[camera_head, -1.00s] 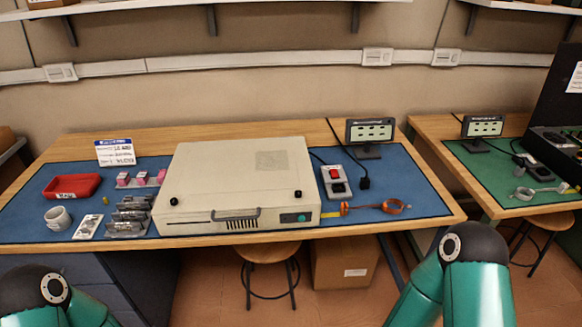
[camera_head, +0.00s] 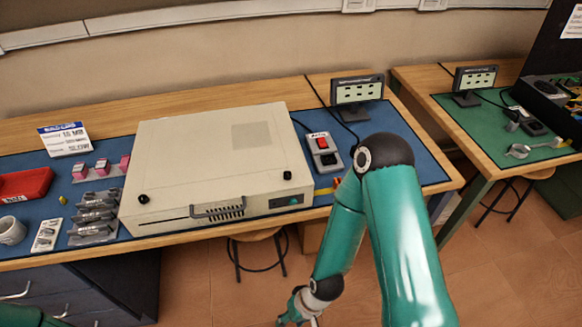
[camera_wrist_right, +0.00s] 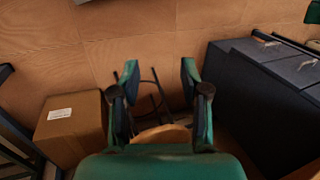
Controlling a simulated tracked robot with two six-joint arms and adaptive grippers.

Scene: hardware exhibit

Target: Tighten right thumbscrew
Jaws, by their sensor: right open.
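The right thumbscrew (camera_head: 287,175) is a small black knob at the front right of the beige case (camera_head: 160,150), which lies closed on the blue mat. A matching left thumbscrew (camera_head: 143,198) sits at the case's front left. My right gripper (camera_head: 300,318) is low in front of the table, partly cut off by the bottom edge, well below the case. In the right wrist view my right gripper (camera_wrist_right: 160,95) is open with nothing between its fingers. My left gripper is not in view; only a bit of that arm shows.
A power switch box (camera_head: 323,150) and a small display (camera_head: 357,92) stand right of the case. Metal parts (camera_head: 96,215), a red tray (camera_head: 25,184) and a mug (camera_head: 12,231) lie left. A stool (camera_head: 257,237) and a cardboard box (camera_wrist_right: 70,125) are under the table.

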